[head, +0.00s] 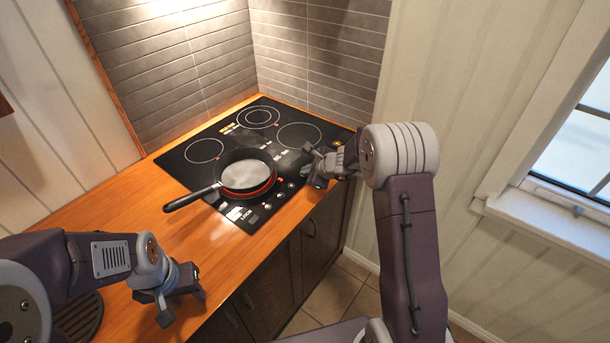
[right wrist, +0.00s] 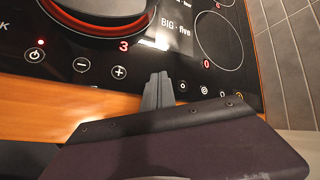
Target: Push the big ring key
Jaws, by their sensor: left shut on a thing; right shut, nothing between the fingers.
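The black hob (head: 228,132) has a row of touch keys along its front edge. In the right wrist view, a minus key (right wrist: 81,65) and a plus key (right wrist: 119,72) are left of my right gripper (right wrist: 158,84). Small ring-like keys (right wrist: 204,90) lie to its right; I cannot tell which is the big ring key. The right gripper, also in the head view (head: 315,166), is shut and empty, its tips over the key strip; contact is unclear. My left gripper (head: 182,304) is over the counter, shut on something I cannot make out.
A frying pan (head: 243,174) sits on the front ring, which glows red, its handle (head: 192,197) pointing left. Tiled walls stand behind.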

